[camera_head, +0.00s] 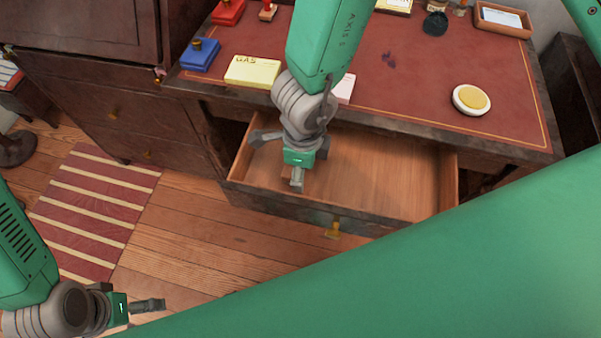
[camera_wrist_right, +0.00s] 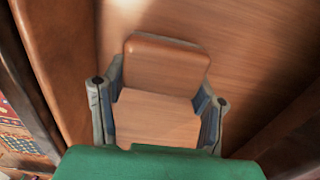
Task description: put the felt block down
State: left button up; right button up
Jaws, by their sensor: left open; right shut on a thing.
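My right gripper (camera_head: 297,172) reaches down into the open desk drawer (camera_head: 385,180). In the right wrist view its two fingers (camera_wrist_right: 158,112) are shut on the felt block (camera_wrist_right: 165,60), which shows a brown wooden face with rounded corners. The drawer's wooden floor lies behind the block. I cannot tell whether the block touches the floor. In the head view the gripper mostly hides the block. My left gripper (camera_head: 148,306) is open and empty at the lower left, over the floor and away from the drawer.
The drawer's front wall has a brass knob (camera_head: 334,230). The drawer floor right of the gripper is bare. On the red desktop (camera_head: 420,70) are a yellow disc in a white dish (camera_head: 471,99), a blue box (camera_head: 200,54), a yellow card stack (camera_head: 252,71) and a wooden tray (camera_head: 503,20).

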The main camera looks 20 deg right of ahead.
jog(key=shift+d+f, duration=0.25)
jog(key=shift+f, duration=0.65)
jog(key=shift+d+f, duration=0.1)
jog(key=shift+d, duration=0.05)
jog(key=o, duration=1.1)
jog(key=shift+a, duration=0.45)
jog(key=shift+d+r, duration=0.25)
jog(key=shift+r, duration=0.2)
notch_tip(320, 180, up, 11)
jog(key=p, duration=0.4)
jog(key=shift+a+f+p, duration=0.1)
jog(key=shift+f+p, duration=0.05)
jog(key=shift+p, duration=0.15)
pick_arm(q)
jog(key=r, duration=0.4)
jog(key=shift+d+r, duration=0.2)
jog(key=shift+d, duration=0.05)
pick_arm(e)
jog(key=shift+r, duration=0.35)
